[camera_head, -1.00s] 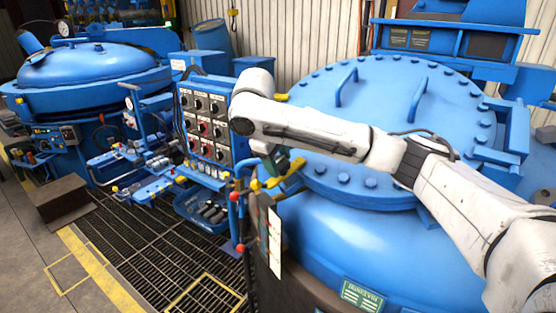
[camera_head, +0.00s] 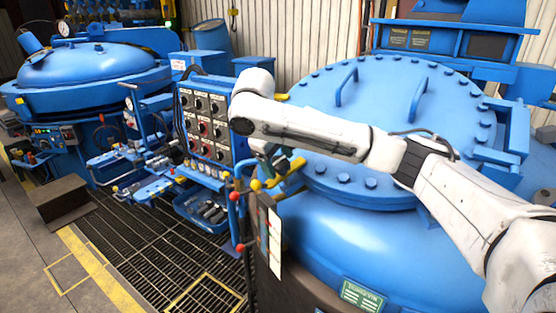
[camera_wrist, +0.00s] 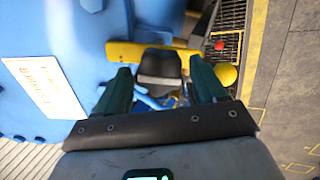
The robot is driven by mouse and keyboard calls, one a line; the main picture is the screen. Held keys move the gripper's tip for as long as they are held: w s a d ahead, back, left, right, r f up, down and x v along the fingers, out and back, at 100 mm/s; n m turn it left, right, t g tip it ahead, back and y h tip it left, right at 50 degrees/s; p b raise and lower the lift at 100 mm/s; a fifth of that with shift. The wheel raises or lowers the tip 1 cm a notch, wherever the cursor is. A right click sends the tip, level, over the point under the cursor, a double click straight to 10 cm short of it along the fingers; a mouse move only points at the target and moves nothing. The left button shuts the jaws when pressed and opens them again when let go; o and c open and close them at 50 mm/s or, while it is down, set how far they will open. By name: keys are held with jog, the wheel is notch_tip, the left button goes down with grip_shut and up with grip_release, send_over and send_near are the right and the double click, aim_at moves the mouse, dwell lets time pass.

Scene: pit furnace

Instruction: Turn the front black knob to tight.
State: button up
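In the wrist view, a black knob (camera_wrist: 160,66) with a rounded top lies between the two dark green fingers of my gripper (camera_wrist: 160,78). Gaps show on both sides of the knob, so the fingers are open around it and not visibly touching it. A yellow bar (camera_wrist: 136,52) runs behind the knob. In the head view, my gripper (camera_head: 277,163) points down beside the large blue vessel, above a yellow lever (camera_head: 287,179). The knob cannot be made out there, and my arm covers part of that area.
A yellow ball (camera_wrist: 226,74) and a red ball (camera_wrist: 219,45) are close to the right finger. The blue furnace lid (camera_head: 390,110) lies beneath my arm. A switch panel (camera_head: 205,122) stands left of my gripper. Floor grating (camera_head: 150,250) lies at lower left.

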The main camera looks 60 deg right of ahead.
jog(key=shift+o, duration=0.6)
jog(key=b+v, duration=0.1)
jog(key=v, duration=0.9)
jog(key=shift+a+r, duration=0.2)
jog(key=shift+r, duration=0.15)
